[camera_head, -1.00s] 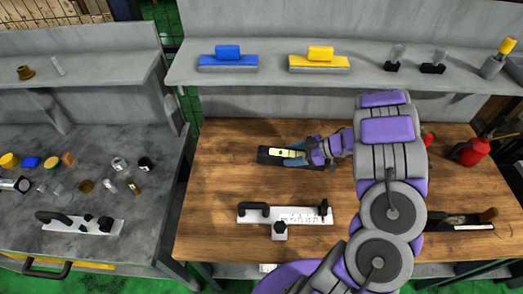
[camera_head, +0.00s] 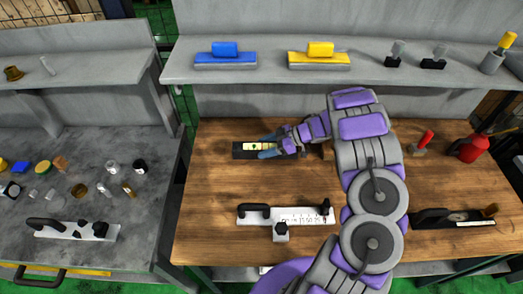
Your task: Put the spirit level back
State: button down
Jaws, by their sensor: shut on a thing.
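The spirit level is a black bar (camera_head: 240,151) with a pale yellow-green vial strip on top. It is at the back left of the wooden workbench (camera_head: 210,190). My gripper (camera_head: 264,147) reaches in from the right, its blue fingers on the far and near sides of the level, shut on it. The level's right end is hidden by my gripper. I cannot tell whether the level touches the bench top or is held just above it.
A white ruler-like tool with black handles (camera_head: 290,215) lies in front. A red bottle (camera_head: 472,149), a red-handled tool (camera_head: 422,142) and a dark plane-like tool (camera_head: 450,218) are at the right. The shelf above holds blue (camera_head: 225,57) and yellow (camera_head: 318,58) blocks. The bench's left part is clear.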

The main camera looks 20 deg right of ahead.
aim_at(262, 149)
jog(key=shift+w+a, duration=0.25)
jog(key=shift+w, duration=0.8)
jog(key=shift+w+f, duration=0.2)
jog(key=shift+f, duration=0.15)
notch_tip(262, 149, down, 3)
jog(key=shift+f+b, duration=0.1)
jog(key=shift+b, duration=0.55)
jog(key=shift+a, duration=0.1)
jog(key=shift+c, duration=1.6)
grip_release()
jog(key=shift+s, duration=0.1)
